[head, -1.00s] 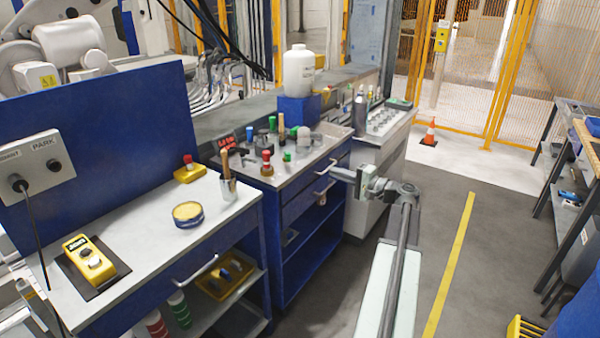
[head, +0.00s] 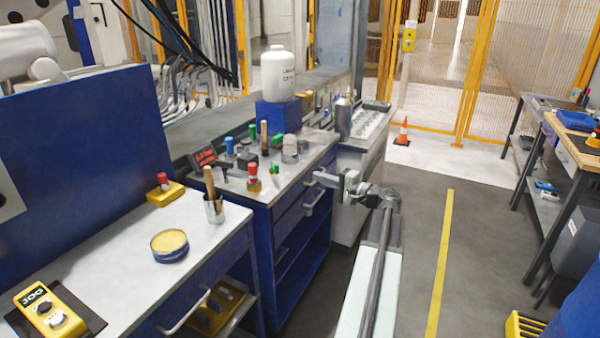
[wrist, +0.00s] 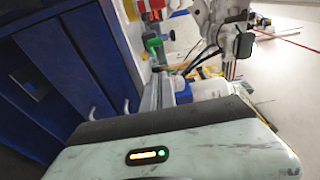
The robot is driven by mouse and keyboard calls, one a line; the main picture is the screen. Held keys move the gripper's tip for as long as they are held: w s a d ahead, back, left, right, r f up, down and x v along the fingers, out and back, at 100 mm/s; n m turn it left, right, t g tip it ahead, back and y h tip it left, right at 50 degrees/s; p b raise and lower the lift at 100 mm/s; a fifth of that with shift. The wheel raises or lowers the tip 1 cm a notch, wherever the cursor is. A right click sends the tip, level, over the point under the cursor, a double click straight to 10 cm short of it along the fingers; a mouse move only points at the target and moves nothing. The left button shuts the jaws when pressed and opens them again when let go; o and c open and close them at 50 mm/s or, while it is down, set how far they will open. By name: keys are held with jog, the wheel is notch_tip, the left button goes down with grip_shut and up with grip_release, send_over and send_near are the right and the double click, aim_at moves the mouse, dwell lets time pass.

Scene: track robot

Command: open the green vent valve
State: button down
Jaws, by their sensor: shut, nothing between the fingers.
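Several green parts stand on the blue cabinet's grey top in the head view. They are a small green handle (head: 275,170) near the front edge and a green cap (head: 252,131) farther back. I cannot tell which is the vent valve, or whether it is open or closed. A green piece also shows in the wrist view (wrist: 153,42), beside red parts.
A red-topped brass fitting (head: 253,178) stands beside the green handle. A white jug (head: 278,74) sits on a blue box behind. Drawer handles (head: 318,200) stick out below my gripper. A metal cup (head: 213,208) stands on the nearer bench.

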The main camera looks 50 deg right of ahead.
jog(key=shift+w+a, duration=0.6)
jog(key=shift+w, duration=1.35)
jog(key=shift+w+a, duration=0.55)
jog(key=shift+w, duration=1.35)
jog(key=shift+w+a, duration=0.6)
jog(key=shift+w, duration=1.35)
